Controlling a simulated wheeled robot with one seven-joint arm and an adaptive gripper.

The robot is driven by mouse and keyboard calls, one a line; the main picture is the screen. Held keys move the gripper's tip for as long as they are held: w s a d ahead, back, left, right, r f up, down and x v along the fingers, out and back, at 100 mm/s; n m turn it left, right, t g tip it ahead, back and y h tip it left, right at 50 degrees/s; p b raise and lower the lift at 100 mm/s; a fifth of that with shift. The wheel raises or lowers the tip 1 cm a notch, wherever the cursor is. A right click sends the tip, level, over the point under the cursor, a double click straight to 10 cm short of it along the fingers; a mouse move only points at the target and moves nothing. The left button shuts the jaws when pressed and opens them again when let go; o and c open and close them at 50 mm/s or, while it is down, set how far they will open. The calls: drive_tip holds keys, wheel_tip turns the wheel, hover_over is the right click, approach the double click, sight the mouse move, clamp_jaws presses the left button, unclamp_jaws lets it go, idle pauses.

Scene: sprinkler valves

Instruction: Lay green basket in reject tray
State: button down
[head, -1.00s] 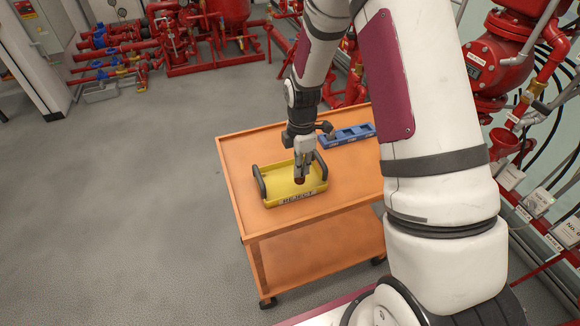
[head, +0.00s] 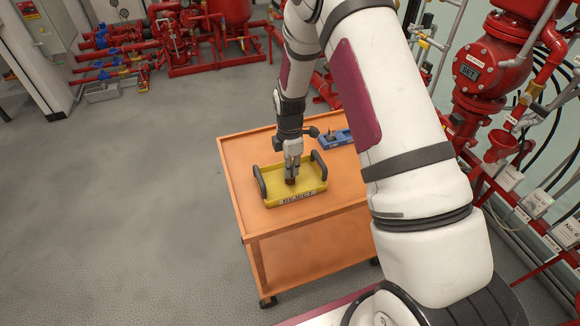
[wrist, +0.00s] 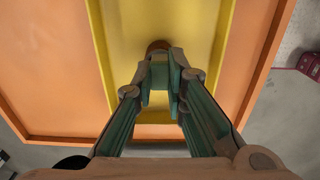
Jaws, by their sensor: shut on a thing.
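The yellow reject tray (head: 312,190) lies on the orange cart, with a dark handle at each end and a "REJECT" label on its front. It also fills the upper middle of the wrist view (wrist: 190,22). My gripper (head: 291,172) points down inside the tray's outline, shut on a small reddish-brown piece (head: 290,181). The piece's rounded brown end (wrist: 158,45) shows beyond the fingertips in the wrist view; the fingers hide the rest. No green shows on it, so I cannot confirm it is the green basket. I cannot tell whether it touches the tray floor.
The orange cart (head: 235,165) has a raised rim and a lower shelf. A blue holder (head: 335,139) stands behind the tray, partly hidden by my arm. Red pipes and valves (head: 490,65) line the right wall. The grey floor (head: 130,210) at left is clear.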

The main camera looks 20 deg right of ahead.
drive_tip(key=c, duration=1.6)
unclamp_jaws()
drive_tip(key=shift+f, duration=0.1)
drive_tip(key=s+r+m+t+b, duration=0.1)
drive_tip(key=s+r+m, duration=0.1)
drive_tip(key=r, duration=0.9)
drive_tip(key=s+r+m, duration=0.2)
drive_tip(key=r, duration=0.9)
drive_tip(key=s+r+m+t, duration=0.1)
drive_tip(key=s+r+m, duration=0.3)
drive_tip(key=s, duration=0.4)
drive_tip(key=s+a+r+m+t, duration=0.1)
drive_tip(key=s+r+m+t, duration=0.1)
drive_tip(key=s+r+m, duration=0.3)
drive_tip(key=s+a+r+m+t, duration=0.1)
drive_tip(key=s+r+m, duration=0.4)
drive_tip(key=s, duration=0.6)
drive_tip(key=shift+r, duration=0.55)
